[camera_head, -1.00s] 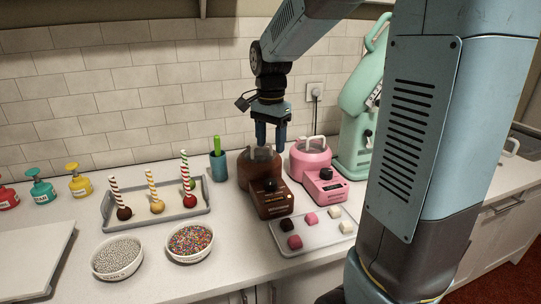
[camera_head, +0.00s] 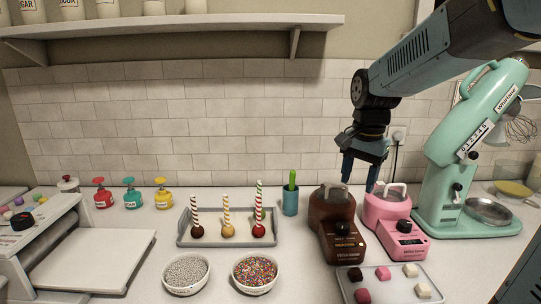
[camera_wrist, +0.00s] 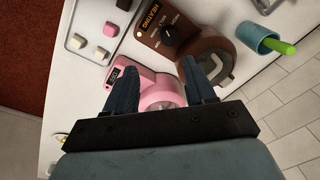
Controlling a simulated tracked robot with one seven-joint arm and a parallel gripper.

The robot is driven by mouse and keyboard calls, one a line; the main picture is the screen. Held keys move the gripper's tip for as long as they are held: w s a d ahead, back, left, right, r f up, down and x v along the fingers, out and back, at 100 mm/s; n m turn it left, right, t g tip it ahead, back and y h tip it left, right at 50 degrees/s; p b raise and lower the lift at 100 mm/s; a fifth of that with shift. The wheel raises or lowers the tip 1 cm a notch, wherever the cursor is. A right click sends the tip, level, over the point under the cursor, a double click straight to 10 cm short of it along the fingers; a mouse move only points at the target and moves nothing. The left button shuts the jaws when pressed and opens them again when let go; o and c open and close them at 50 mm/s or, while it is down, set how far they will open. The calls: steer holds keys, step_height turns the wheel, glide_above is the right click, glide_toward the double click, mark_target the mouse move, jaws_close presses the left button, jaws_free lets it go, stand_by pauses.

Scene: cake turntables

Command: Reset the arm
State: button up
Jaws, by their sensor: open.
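My gripper (camera_head: 358,181) hangs fingers down from my arm in the head view, open and empty. It is above and behind the gap between the brown chocolate melter (camera_head: 334,207) and the pink melter (camera_head: 388,211). In the wrist view its two dark fingers (camera_wrist: 160,88) stand apart with nothing gripped. The pink melter (camera_wrist: 158,80) shows between and behind them, and the brown melter (camera_wrist: 207,58) lies beyond the right finger. Neither finger visibly touches a melter.
A tray (camera_head: 228,240) holds cake pops on striped sticks. Two sprinkle bowls (camera_head: 256,288) and a tray of coloured cubes (camera_head: 387,299) are in front. A teal cup (camera_head: 290,204) stands left of the brown melter. A mint stand mixer (camera_head: 441,190) is at right. A shelf (camera_head: 170,27) runs above.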

steer(key=s+d+r+n+t, duration=0.1)
steer(key=s+n+t, duration=0.3)
steer(key=s+n, duration=0.4)
steer(key=s+r, duration=0.1)
steer(key=s, duration=0.6)
steer(key=shift+s+n, duration=0.35)
steer(key=shift+n, duration=0.05)
